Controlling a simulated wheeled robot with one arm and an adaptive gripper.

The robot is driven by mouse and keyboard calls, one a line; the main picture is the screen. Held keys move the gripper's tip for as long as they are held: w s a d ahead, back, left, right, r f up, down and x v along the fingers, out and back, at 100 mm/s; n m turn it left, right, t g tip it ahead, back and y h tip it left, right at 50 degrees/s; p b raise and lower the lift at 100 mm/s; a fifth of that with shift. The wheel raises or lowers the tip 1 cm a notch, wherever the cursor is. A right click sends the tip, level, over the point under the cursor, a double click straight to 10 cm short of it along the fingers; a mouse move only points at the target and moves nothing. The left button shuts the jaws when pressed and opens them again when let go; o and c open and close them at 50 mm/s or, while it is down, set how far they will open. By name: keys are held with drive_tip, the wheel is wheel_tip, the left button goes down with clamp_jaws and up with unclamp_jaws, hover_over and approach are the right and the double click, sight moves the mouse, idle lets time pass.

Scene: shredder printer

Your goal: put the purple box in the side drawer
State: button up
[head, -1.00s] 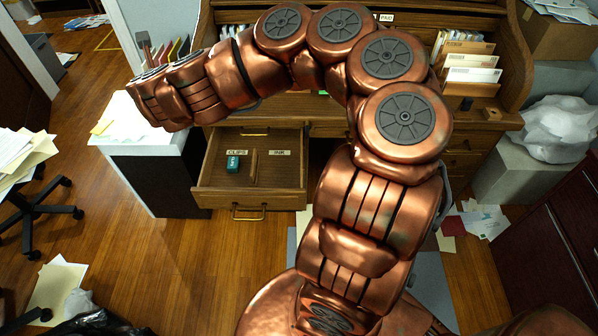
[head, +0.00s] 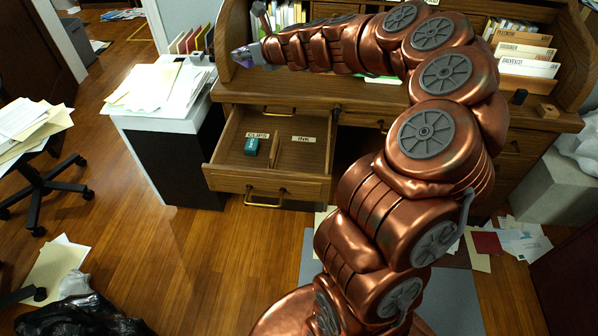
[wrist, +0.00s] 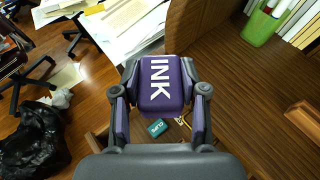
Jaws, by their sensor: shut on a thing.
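The purple box (wrist: 160,82) has white INK lettering. My gripper (wrist: 160,95) is shut on it, with a finger on each side. In the head view my gripper (head: 246,56) is at the left end of the desk, above and behind the drawer, with little of the purple box (head: 257,52) showing. The side drawer (head: 265,184) is pulled out below. A divider splits it into a left part labelled CLIPS and a right part labelled INK. A teal box (head: 251,146) sits in the CLIPS part; the INK part looks empty.
The wooden desk (head: 300,95) has a raised left side panel near my gripper. A white-topped cabinet (head: 150,123) with papers stands left of the drawer. A green holder (wrist: 262,27) is on the desk. Floor in front of the drawer is clear.

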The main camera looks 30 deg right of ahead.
drive_tip(key=s+d+f+n+g+y+b, duration=0.2)
drive_tip(key=s+d+f+n+y+b, duration=0.2)
drive_tip(key=s+d+f+b, duration=0.7)
drive_tip(key=s+d+f+n+g+y+b, duration=0.1)
drive_tip(key=s+d+f+n+y+b, duration=0.25)
drive_tip(key=s, duration=0.55)
drive_tip(key=s+d+f+g+b, duration=0.15)
drive_tip(key=s+f+b, duration=0.25)
drive_tip(key=s+f, duration=0.4)
drive_tip(key=shift+w+a+f+b, duration=0.8)
drive_tip(key=shift+w+b, duration=0.45)
drive_tip(key=shift+w, duration=1)
drive_tip(key=shift+w+a+f+b, duration=0.65)
drive_tip(key=shift+w+a+b, duration=0.45)
drive_tip(key=shift+w, duration=1.1)
drive_tip(key=shift+w+a+f+b, duration=0.75)
drive_tip(key=shift+w+b, duration=0.65)
drive_tip(key=shift+w, duration=0.85)
drive_tip(key=shift+r, duration=0.1)
drive_tip(key=shift+f+p, duration=0.6)
